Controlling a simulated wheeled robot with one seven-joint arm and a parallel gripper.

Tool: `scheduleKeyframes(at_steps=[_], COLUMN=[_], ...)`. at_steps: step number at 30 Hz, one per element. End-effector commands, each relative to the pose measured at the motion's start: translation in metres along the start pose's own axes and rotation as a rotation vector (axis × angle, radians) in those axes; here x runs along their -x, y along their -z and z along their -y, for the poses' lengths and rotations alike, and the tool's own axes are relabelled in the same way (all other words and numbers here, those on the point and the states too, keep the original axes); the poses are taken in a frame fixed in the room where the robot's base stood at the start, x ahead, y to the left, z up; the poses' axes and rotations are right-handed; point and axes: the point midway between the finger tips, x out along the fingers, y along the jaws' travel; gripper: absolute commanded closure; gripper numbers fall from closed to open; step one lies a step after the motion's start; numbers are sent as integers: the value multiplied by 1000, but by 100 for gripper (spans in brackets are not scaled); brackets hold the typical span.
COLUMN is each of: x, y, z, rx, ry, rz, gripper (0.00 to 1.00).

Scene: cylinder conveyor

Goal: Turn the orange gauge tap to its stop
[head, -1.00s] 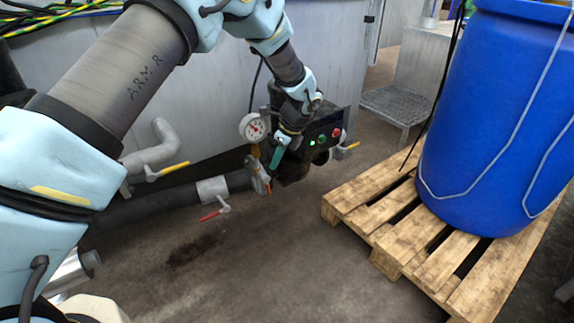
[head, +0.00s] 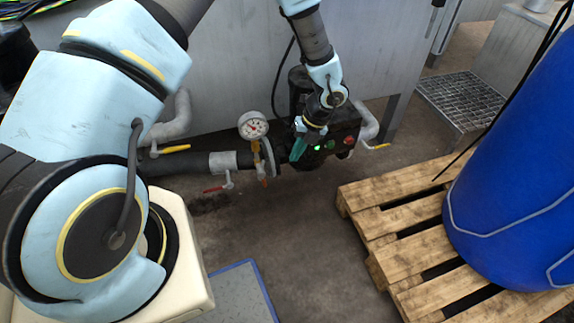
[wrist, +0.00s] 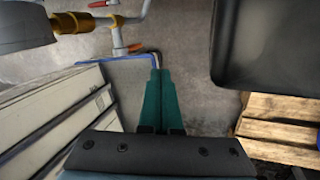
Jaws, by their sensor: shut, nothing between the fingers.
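The pressure gauge (head: 253,125) has a white dial and stands on a brass stem beside the pipe flange in the head view. Below it, the small orange tap handle (head: 264,182) points down. In the wrist view, an orange handle (wrist: 132,49) shows near the top, left of the fingertips, and a brass fitting (wrist: 74,22) is at the upper left. My gripper (head: 298,150) has teal fingers, shut and empty, just right of the gauge and flange. In the wrist view my gripper (wrist: 160,72) has its fingertips together, apart from the orange handle.
A dark control box (head: 345,135) with lit buttons is right of my gripper. A red-handled valve (head: 214,189) and yellow levers (head: 174,149) sit along the pipe. A pallet (head: 400,200) with a blue barrel (head: 520,180) stands at right. The floor below the pipe is mostly clear.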

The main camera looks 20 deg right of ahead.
Motion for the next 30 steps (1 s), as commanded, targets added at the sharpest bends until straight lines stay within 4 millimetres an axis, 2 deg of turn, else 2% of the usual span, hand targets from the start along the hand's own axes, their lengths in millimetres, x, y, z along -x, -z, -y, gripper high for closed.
scheduleKeyframes(at_steps=[4,8,21,24,30], x=[-4,-19,-104,-107,-116], y=[3,3,4,2,1], z=[-4,-4,-5,-22,-37], rx=[-19,-19,-18,-15,-17], ry=[-1,-2,-2,-2,0], rz=[-7,-8,-7,-7,-5], gripper=[100,100,100,100,100])
